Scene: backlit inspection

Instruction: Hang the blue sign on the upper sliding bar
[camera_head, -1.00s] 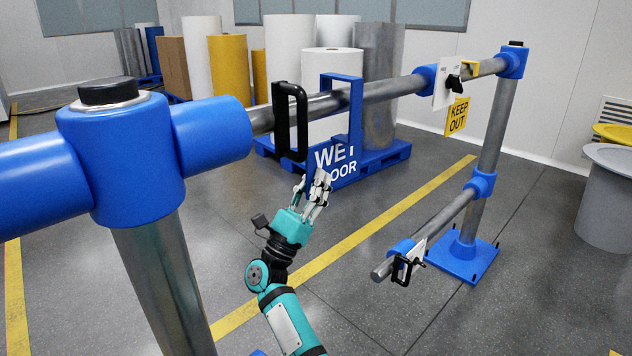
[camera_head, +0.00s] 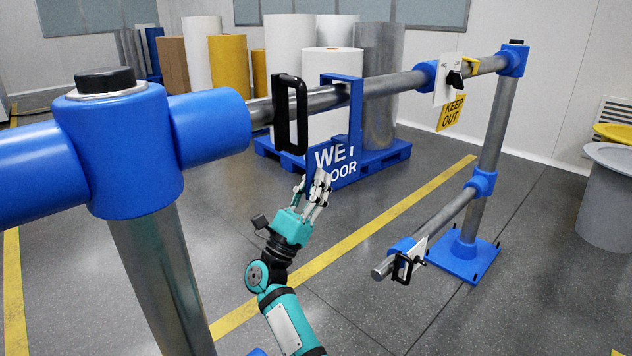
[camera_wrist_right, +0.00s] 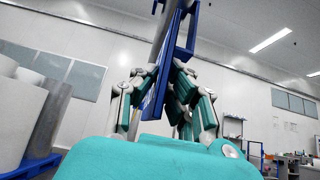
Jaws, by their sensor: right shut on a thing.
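The blue sign (camera_head: 335,160) with white "WET FLOOR" lettering, partly hidden, has a blue hook-shaped frame on top. The frame's top is above the upper bar (camera_head: 392,86), with parts either side of it; I cannot tell whether it rests on the bar. My right gripper (camera_head: 318,187) is shut on the sign's lower edge. In the right wrist view the blue sign (camera_wrist_right: 153,100) stands edge-on between the fingers (camera_wrist_right: 165,95), and the grey bar passes near its hook. My left gripper is not in view.
A black handle (camera_head: 280,115) is on the upper bar to the left. A white plate (camera_head: 444,85) and a yellow "KEEP OUT" sign (camera_head: 451,112) hang at the right. A lower bar (camera_head: 440,220) carries a black clamp. Large blue post fittings (camera_head: 120,150) stand close at left.

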